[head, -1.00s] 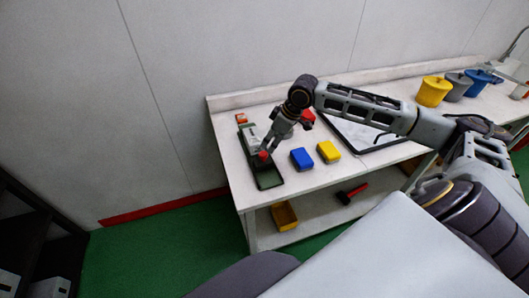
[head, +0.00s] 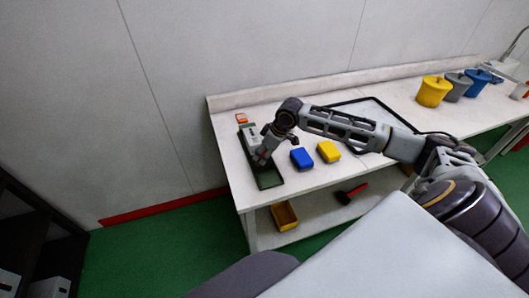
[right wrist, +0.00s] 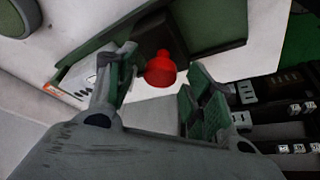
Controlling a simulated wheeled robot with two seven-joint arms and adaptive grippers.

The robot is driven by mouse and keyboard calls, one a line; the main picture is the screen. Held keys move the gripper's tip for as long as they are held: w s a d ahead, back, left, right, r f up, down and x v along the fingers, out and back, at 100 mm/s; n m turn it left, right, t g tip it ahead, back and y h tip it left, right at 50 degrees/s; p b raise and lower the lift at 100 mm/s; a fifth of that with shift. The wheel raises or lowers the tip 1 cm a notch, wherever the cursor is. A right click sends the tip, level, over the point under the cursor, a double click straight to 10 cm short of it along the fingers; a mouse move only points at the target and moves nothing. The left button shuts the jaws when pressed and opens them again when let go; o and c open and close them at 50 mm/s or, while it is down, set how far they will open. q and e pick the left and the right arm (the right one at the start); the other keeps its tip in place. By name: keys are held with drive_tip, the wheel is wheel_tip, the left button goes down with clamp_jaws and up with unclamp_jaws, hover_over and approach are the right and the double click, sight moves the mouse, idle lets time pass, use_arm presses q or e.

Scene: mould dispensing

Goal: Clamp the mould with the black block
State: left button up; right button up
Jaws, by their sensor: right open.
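A long dark green fixture (head: 270,180) lies near the table's left end, with a pale grey part (head: 250,133) at its far end. My right gripper (head: 262,160) is over the middle of it, pointing down. In the right wrist view, its open, empty fingers (right wrist: 158,92) have a red knob (right wrist: 160,68) showing between and just beyond their tips. I cannot tell whether they touch it. In the head view the gripper hides the knob. Dark green faces of the fixture (right wrist: 205,25) show behind the knob. My left gripper is not in view.
A blue block (head: 301,158) and a yellow block (head: 328,151) lie right of the fixture. A small orange-red item (head: 241,118) is behind it. A yellow bin (head: 285,216) is on the lower shelf.

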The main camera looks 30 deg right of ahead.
clamp_jaws()
idle(0.4)
drive_tip(key=shift+w+d+r+p, duration=0.15)
drive_tip(key=shift+w+p, duration=0.4)
drive_tip(key=shift+w, duration=0.15)
drive_tip(key=shift+w+d+p, duration=0.25)
drive_tip(key=shift+w+p, duration=0.15)
drive_tip(key=shift+w, duration=0.45)
